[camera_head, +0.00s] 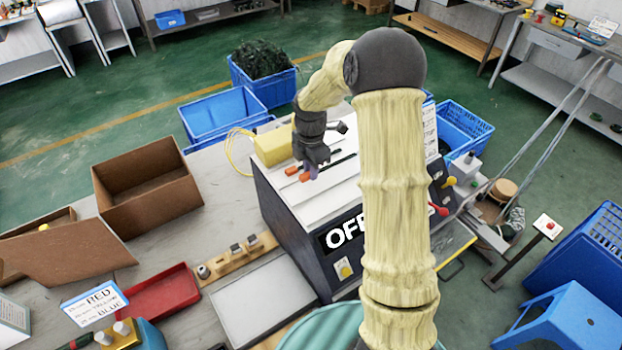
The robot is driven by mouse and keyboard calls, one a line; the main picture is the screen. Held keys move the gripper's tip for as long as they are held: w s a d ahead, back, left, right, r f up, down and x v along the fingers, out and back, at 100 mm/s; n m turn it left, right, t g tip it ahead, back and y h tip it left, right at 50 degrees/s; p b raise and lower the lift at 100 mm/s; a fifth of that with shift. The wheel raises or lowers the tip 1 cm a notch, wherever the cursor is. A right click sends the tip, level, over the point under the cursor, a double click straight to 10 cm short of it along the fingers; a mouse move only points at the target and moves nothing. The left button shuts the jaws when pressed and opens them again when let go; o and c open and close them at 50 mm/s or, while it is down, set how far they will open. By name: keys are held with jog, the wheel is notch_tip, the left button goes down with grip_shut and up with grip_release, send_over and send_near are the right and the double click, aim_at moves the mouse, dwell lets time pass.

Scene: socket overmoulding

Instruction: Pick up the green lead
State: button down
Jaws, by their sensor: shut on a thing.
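My gripper (311,170) is low over the white top of the machine marked OFF (345,185), pointing down. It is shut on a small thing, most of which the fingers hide. Two orange ends (292,171) show right beside the fingertips. A thin dark strip (344,156) lies on the white top just right of the gripper. I cannot make out a clear green colour on any of these, so I cannot tell for sure which is the green lead. Whether the held thing touches the top is also unclear.
A yellow block (273,146) with a yellow cable stands behind my gripper. An open cardboard box (148,192), a red tray (158,296) and a sign reading RED, YELLOW, BLUE (94,303) are on the left table. My arm hides the machine's right part.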

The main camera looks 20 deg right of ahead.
notch_tip(320, 180, up, 6)
jog(key=shift+r+b, duration=0.1)
jog(key=shift+b, duration=0.6)
